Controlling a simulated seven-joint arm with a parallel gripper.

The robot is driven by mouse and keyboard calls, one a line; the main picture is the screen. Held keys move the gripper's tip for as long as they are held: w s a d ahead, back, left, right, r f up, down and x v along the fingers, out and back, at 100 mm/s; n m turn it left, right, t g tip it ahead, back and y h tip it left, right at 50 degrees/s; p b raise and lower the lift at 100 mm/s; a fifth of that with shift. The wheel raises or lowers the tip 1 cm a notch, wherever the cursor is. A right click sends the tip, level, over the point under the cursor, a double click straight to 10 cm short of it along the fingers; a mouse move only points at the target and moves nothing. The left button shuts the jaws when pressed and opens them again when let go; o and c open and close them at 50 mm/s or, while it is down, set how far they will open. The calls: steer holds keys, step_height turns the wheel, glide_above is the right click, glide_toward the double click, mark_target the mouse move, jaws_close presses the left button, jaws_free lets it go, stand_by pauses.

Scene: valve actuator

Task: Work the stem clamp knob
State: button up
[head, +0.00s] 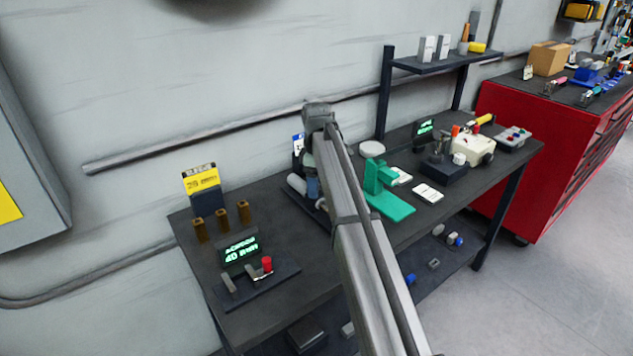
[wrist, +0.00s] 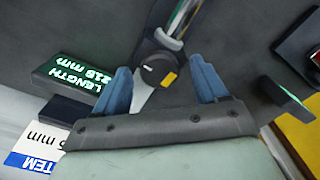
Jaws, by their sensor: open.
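The stem clamp knob (wrist: 154,71) is a dark round knob at the upper middle of the wrist view, with a yellow mark beside its lower right. A shiny stem (wrist: 176,22) lies in a dark holder just above it in that view. My gripper (wrist: 160,66) is open, its two blue fingers on either side of the knob with gaps showing; I cannot tell how far above it they are. In the head view my arm hides the knob and most of the gripper; a pale cylinder (head: 296,184) shows left of the arm.
A lit length display (wrist: 85,85) and a STEM card (wrist: 38,145) are left in the wrist view. In the head view, a green fixture (head: 385,195) stands right of my arm, and a display with a red knob (head: 267,263) stands on the dark bench front left.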

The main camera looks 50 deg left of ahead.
steer(key=shift+c, duration=0.3)
steer(key=c, duration=1)
